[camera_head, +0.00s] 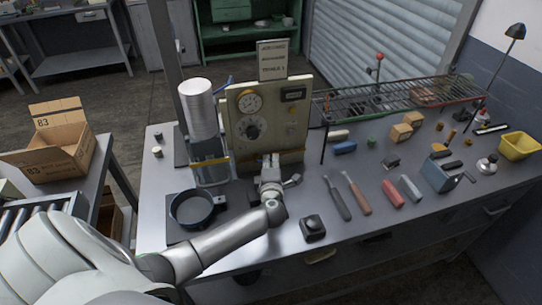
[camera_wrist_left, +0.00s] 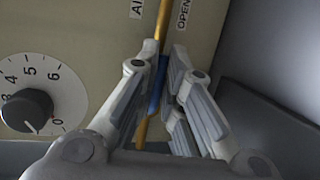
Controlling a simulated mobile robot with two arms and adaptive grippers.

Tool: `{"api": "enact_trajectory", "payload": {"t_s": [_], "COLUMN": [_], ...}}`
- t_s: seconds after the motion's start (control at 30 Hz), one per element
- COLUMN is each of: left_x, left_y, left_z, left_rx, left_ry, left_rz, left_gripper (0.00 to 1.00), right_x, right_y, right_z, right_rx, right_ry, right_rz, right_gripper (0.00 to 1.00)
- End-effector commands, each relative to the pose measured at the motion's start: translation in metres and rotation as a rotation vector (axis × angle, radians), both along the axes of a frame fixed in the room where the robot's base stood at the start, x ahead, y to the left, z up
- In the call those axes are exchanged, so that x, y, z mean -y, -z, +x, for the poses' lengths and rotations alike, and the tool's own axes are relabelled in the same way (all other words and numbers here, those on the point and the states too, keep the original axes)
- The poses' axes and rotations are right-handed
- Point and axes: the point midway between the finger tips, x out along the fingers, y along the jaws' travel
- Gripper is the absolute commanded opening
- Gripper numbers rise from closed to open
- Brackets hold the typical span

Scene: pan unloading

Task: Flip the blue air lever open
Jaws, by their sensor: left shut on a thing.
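The blue air lever (camera_wrist_left: 157,85) shows in the left wrist view as a thin blue sleeve on a yellow rod. My left gripper (camera_wrist_left: 164,58) has its two fingers around the lever and is shut on it. The lever stands in front of a beige panel (camera_wrist_left: 90,35) with an "OPEN" label at the right and a partly hidden "AI..." label at the left. In the head view my left gripper (camera_head: 271,160) is at the lower front of the panel (camera_head: 285,125), and it hides the lever there. My right gripper is not in view.
A numbered knob (camera_wrist_left: 25,110) sits left of the fingers. A metal cylinder (camera_head: 199,110) and a dark pan (camera_head: 192,208) stand left of the panel. Several tools lie at the right, including a red-handled one (camera_head: 392,194). A wire rack (camera_head: 350,100) stands behind them.

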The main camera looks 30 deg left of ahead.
Motion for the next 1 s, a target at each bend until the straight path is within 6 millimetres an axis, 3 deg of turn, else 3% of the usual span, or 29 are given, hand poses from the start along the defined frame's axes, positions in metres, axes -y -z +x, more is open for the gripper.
{"api": "enact_trajectory", "payload": {"t_s": [0.33, 0.37, 0.53, 1.0], "left_x": [-0.0002, -0.0002, -0.0002, 0.0076], "left_y": [0.0019, 0.0019, 0.0018, -0.0002], "left_z": [-0.0002, -0.0004, -0.0003, -0.0097], "left_rx": [-0.012, -0.012, -0.012, -0.010], "left_ry": [0.000, 0.000, 0.000, 0.001], "left_rz": [0.009, 0.009, 0.009, 0.007], "left_gripper": [0.00, 0.10, 0.31, 0.31], "right_x": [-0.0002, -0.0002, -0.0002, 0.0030], "right_y": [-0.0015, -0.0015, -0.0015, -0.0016], "right_z": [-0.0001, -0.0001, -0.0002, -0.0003], "right_rx": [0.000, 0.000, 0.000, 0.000], "right_ry": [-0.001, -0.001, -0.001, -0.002], "right_rz": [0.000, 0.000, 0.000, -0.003], "right_gripper": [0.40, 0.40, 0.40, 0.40]}}
